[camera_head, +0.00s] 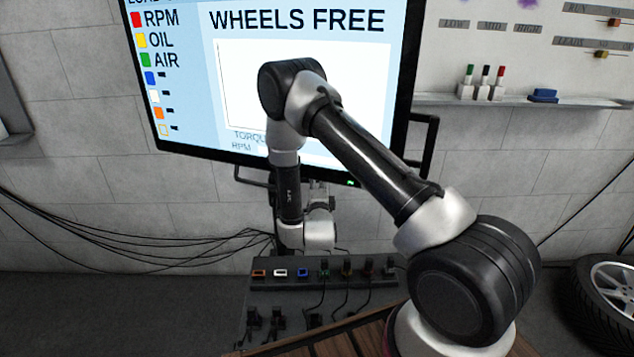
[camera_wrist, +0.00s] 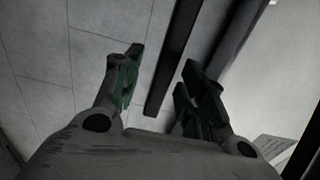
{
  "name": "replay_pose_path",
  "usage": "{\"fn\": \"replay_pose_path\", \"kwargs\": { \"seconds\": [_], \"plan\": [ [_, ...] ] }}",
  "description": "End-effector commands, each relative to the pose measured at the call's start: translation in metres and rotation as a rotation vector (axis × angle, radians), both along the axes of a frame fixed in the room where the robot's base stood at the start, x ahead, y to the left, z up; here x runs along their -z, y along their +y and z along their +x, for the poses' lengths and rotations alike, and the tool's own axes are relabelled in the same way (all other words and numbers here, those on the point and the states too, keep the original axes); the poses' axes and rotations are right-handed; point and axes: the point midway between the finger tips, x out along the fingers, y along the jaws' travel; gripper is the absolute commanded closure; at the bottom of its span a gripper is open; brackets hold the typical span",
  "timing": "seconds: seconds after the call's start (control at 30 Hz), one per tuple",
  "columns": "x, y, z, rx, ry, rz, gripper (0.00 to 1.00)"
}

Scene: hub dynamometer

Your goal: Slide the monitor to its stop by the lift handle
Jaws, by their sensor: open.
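The monitor (camera_head: 230,85) is a large black-framed screen reading "WHEELS FREE", in front of the wall. A black handle (camera_head: 252,180) runs under its lower edge, partly hidden by my arm; another side handle (camera_head: 431,145) stands at its right edge. In the wrist view, my gripper (camera_wrist: 163,62) is open, with one green-padded finger on each side of a dark straight bar (camera_wrist: 177,50). The bar looks like the lower handle, beside the monitor's dark frame (camera_wrist: 232,48). I cannot tell whether the fingers touch it.
A panel (camera_head: 262,291) with several coloured connectors and cables stands below the monitor. A wheel (camera_head: 605,290) is at the right edge. Black cables (camera_head: 130,235) hang at left.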

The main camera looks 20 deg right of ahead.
Motion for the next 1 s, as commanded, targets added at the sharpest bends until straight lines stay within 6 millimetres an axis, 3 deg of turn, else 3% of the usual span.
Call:
{"fn": "replay_pose_path", "kwargs": {
  "seconds": [0.2,0.4,1.0],
  "plan": [
    [0.002,0.017,-0.048,-0.004,0.006,-0.001,0.59],
    [0.001,0.026,-0.077,-0.003,0.003,-0.001,0.59],
    [0.001,0.028,-0.085,-0.001,0.005,-0.009,0.59]
  ]
}}
